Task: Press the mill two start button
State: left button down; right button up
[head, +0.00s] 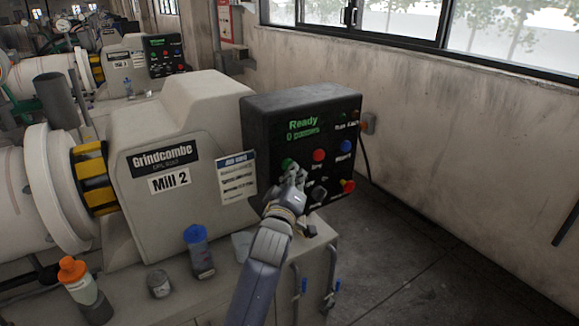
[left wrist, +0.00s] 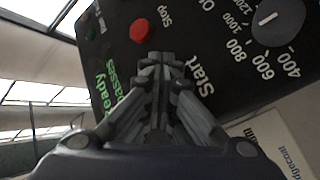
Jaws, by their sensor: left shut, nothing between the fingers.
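The mill two control panel (head: 262,125) is a black box on the end of the white machine marked Mill 2 (head: 168,182). Its screen reads Ready, 0 passes. The green start button (head: 287,163) shows partly above my left gripper (head: 297,173). The red stop button (head: 319,156) is right of it. In the left wrist view, my left gripper (left wrist: 162,60) is shut and empty, its tips over the panel beside the Start label (left wrist: 204,78); the fingers hide the start button there. I cannot tell whether they touch it. My right gripper is not in view.
A blue button (head: 346,146), a red knob (head: 348,186) and a dial (left wrist: 278,22) share the panel. Bottles, including an orange-capped one (head: 83,288), and a small jar (head: 159,284) stand on the ledge. Mill 1 (head: 126,72) is behind. Floor at right is clear.

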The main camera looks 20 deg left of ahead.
pick_arm(q)
jog(key=shift+w+a, duration=0.1)
jog(key=shift+a, duration=0.1)
dwell(0.3)
jog(key=shift+s+d, duration=0.6)
jog(key=shift+d, duration=0.1)
